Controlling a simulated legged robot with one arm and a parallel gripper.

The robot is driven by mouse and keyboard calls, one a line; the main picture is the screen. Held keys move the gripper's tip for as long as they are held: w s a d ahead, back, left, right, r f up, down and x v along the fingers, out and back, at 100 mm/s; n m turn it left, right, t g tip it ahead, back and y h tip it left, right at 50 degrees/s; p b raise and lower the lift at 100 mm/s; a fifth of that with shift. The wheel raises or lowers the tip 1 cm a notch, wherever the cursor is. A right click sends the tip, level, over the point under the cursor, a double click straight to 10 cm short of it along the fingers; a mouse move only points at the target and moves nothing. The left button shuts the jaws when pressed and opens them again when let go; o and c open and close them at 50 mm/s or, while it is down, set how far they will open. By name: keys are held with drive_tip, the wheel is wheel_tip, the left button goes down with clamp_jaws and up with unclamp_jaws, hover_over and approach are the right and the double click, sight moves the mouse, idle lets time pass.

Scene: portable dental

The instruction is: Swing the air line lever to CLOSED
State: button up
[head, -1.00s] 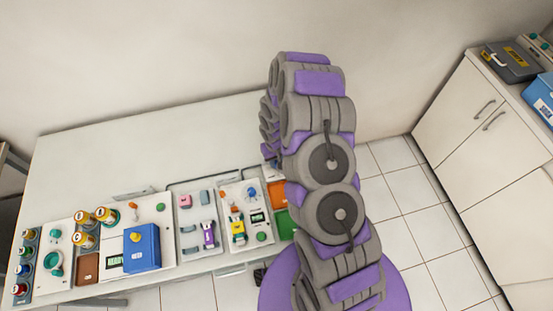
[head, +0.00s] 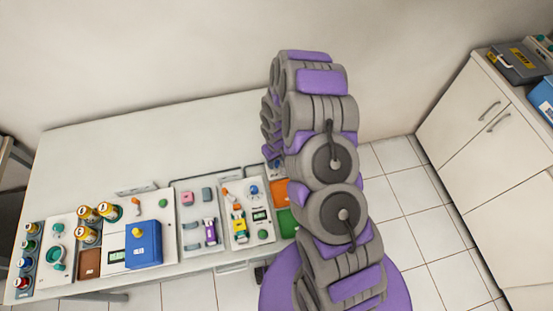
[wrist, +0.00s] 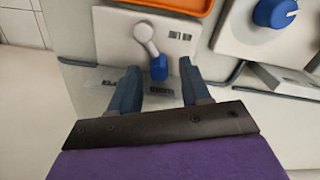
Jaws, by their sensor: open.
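In the wrist view, the air line lever (wrist: 147,40) is a pale arm on a round pivot, set on a white plate (wrist: 112,30). Its blue tip (wrist: 159,68) points down the picture, toward my gripper. My gripper (wrist: 159,70) is open, with one blue-grey finger on each side of the blue tip. I cannot tell whether either finger touches it. One small dark label (wrist: 160,91) lies just below the tip and another (wrist: 180,36) is right of the pivot; I cannot read either. In the head view my arm hides the lever and gripper.
An orange tray (wrist: 180,4) borders the plate at the top of the wrist view. A panel with a blue knob (wrist: 273,12) stands to the right. In the head view, the white table (head: 120,155) is bare at the back; devices, cans and a blue box (head: 143,247) line its front.

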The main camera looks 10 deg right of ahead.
sight(276, 161)
drive_tip(key=shift+r, duration=0.15)
wheel_tip(276, 161, up, 17)
idle(0.6)
idle(0.4)
drive_tip(key=s+r+m+b, duration=0.2)
drive_tip(key=s+r+b, duration=0.2)
drive_tip(key=s+r, duration=0.95)
drive_tip(key=s+d+m+g+b, duration=0.1)
drive_tip(key=s+m+b, duration=0.1)
drive_tip(key=s, duration=1.8)
drive_tip(key=shift+s+r+g+b, duration=0.25)
drive_tip(key=shift+g+b, duration=0.15)
drive_tip(key=shift+b, duration=0.1)
